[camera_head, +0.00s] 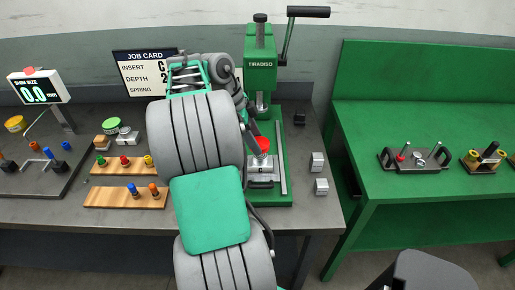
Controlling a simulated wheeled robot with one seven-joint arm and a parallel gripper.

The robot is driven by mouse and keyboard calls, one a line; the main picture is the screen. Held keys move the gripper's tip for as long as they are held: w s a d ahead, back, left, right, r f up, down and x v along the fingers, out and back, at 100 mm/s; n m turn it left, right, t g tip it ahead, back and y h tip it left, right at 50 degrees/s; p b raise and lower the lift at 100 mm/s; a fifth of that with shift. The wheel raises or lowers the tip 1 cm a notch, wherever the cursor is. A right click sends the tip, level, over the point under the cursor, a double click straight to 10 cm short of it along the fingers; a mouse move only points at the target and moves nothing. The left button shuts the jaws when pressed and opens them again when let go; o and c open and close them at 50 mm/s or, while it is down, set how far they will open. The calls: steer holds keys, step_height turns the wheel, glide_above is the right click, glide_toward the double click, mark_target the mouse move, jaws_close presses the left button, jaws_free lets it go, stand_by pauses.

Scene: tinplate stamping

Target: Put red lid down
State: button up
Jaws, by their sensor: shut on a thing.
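A small red lid (263,143) shows at the press, just above the grey metal block (262,170) on the press bed. My gripper (257,134) reaches down from behind my arm and is shut on the red lid. Much of the gripper and the lid's left side are hidden by my arm links. I cannot tell whether the lid touches the block beneath it. The green press (260,75) stands behind, with its ram above the lid and its black lever raised at the upper right.
Two small grey blocks (317,162) lie right of the press. Wooden peg racks (124,196) with coloured pegs stand at left, near a digital size gauge (38,87). A green bench (430,195) with fixtures is at right. Grey table is free at the front right.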

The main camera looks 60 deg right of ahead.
steer(key=f, duration=0.1)
steer(key=d+f, duration=0.1)
steer(key=f, duration=0.1)
steer(key=d+f, duration=0.1)
steer(key=f, duration=0.1)
steer(key=shift+w+d, duration=0.1)
steer(key=shift+d, duration=0.1)
steer(key=shift+f, duration=0.4)
steer(key=shift+f, duration=0.25)
steer(key=o, duration=1.3)
steer(key=shift+r, duration=0.1)
